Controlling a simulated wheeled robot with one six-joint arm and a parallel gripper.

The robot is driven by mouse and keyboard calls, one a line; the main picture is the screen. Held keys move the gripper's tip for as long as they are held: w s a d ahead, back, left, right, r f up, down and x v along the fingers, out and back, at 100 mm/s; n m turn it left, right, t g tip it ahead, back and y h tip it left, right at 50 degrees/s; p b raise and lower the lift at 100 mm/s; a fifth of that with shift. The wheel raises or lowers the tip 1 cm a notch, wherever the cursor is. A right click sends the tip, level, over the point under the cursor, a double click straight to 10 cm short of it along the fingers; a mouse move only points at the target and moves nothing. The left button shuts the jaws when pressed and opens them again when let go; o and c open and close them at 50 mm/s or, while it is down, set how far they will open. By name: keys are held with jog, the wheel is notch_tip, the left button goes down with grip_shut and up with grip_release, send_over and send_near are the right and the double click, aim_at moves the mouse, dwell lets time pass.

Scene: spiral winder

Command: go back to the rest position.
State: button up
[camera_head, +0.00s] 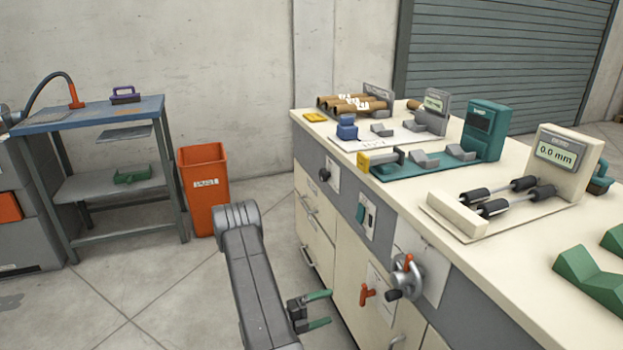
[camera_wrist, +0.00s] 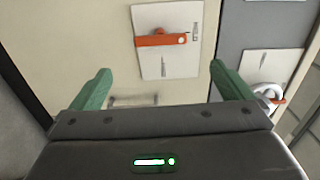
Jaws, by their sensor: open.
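My gripper (camera_head: 322,309) has two green fingers. It is open and empty, held low in front of the cream cabinet at the bottom middle of the head view. In the wrist view my gripper (camera_wrist: 158,88) shows its fingers wide apart with nothing between them. Beyond them is the cabinet front with a red-orange handle (camera_wrist: 160,40) on a white plate. The same red handle (camera_head: 367,294) shows in the head view, right of the fingers.
The workbench (camera_head: 405,205) carries several instruments, including a roller gauge reading 0.0 mm (camera_head: 565,160) and a teal device (camera_head: 484,130). A crank (camera_head: 406,278) sticks out of its front. An orange bin (camera_head: 203,188) and a blue-topped table (camera_head: 90,115) stand left. The floor between is clear.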

aim_at(361, 296)
jog(key=b+x, duration=0.1)
jog(key=x, duration=1.2)
jog(key=shift+w+d+b, duration=0.1)
jog(key=shift+d+b, duration=0.2)
jog(key=shift+b, duration=0.1)
